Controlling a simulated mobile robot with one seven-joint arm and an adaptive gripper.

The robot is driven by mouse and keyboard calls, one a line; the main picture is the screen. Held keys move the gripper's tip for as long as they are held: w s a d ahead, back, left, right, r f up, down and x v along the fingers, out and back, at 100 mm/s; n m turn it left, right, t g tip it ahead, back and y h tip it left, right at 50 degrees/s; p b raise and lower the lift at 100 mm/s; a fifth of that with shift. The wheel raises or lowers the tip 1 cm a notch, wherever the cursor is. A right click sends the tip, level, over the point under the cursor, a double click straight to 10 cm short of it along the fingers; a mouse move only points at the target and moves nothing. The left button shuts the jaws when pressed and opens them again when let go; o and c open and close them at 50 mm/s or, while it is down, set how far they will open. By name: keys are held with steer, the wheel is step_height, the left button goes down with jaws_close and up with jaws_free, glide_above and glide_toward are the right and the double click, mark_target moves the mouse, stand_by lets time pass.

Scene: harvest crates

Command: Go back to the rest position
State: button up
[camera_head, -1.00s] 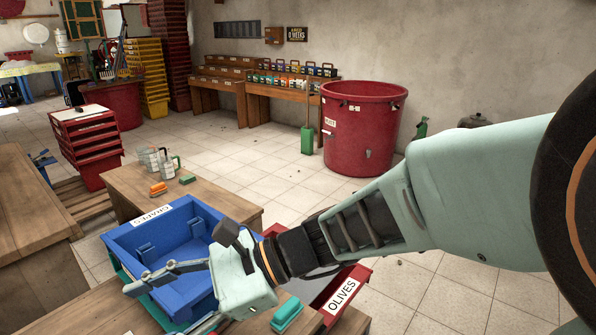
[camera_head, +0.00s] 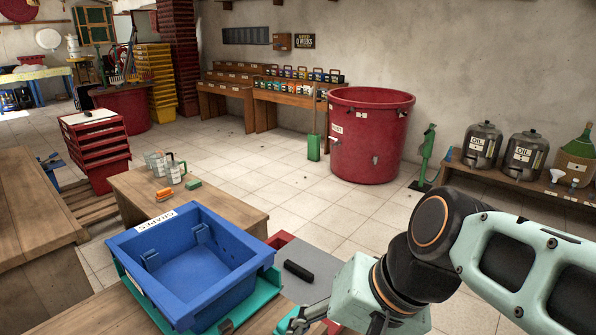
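My gripper (camera_head: 338,325) is at the bottom of the head view, right of the blue crate and apart from it. Its fingers are largely cut off by the lower picture edge, so whether it is open or shut does not show. The blue crate (camera_head: 128,242) with a GRAPES label looks empty inside. It sits on a teal crate (camera_head: 262,290). My arm reaches in from the right.
A dark bar (camera_head: 298,271) lies on a grey surface beside the blue crate. A red edge (camera_head: 280,239) shows behind it. Cups (camera_head: 172,170) and an orange brush (camera_head: 163,194) stand on the rear table. A red vat (camera_head: 370,140) and oil cans (camera_head: 482,146) stand farther back.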

steer(key=w+d+r+n+t+h, duration=0.1)
steer(key=d+t+h, duration=0.1)
steer(key=d, duration=0.3)
steer(key=w+d+r+n+t+h, duration=0.1)
steer(key=w+d+r+n+h, duration=0.15)
steer(key=d, duration=0.35)
step_height(320, 180, up, 26)
steer(key=s+a+p, duration=0.1)
steer(key=p, duration=2.6)
steer(key=shift+f+m, duration=0.2)
steer(key=shift+m, duration=0.25)
